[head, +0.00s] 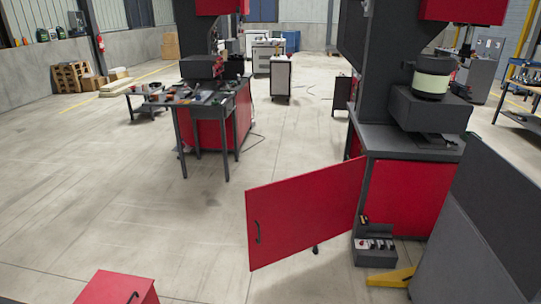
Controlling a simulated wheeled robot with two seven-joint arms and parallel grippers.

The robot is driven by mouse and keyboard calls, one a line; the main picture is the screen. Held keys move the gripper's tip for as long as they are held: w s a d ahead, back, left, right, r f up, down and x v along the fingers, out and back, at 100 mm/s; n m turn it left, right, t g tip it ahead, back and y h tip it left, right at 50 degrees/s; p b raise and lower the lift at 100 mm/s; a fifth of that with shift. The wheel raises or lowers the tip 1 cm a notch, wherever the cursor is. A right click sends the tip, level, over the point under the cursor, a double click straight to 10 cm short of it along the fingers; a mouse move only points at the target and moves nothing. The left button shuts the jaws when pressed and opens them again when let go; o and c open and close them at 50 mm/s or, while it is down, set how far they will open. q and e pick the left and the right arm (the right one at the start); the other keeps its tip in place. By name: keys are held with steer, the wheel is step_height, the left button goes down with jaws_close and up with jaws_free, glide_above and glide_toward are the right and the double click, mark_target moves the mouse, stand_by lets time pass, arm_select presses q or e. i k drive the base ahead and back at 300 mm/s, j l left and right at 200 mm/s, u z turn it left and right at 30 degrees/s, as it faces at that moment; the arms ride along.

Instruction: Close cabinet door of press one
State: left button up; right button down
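A red cabinet door (305,215) stands open in the middle of the head view, swung out to the left from a dark grey and red press (383,95). Its right edge meets the press base at the cabinet's front left corner. A black handle (257,232) sits near the door's free left edge. The picture does not show which press is press one. Neither of my grippers is in view.
A grey box with switches (375,248) and a yellow bracket (392,277) sit low by the press. A grey panel (485,215) stands at right. A red cabinet top (120,287) shows at bottom left. A workbench (205,105) stands behind. The floor left of the door is clear.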

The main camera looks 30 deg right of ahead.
mark_target(286, 218)
steer(key=l+z, duration=0.1)
steer(key=z, duration=0.35)
steer(key=i+z, duration=0.1)
steer(key=z, duration=0.35)
steer(key=i+z, duration=0.1)
steer(key=z, duration=0.3)
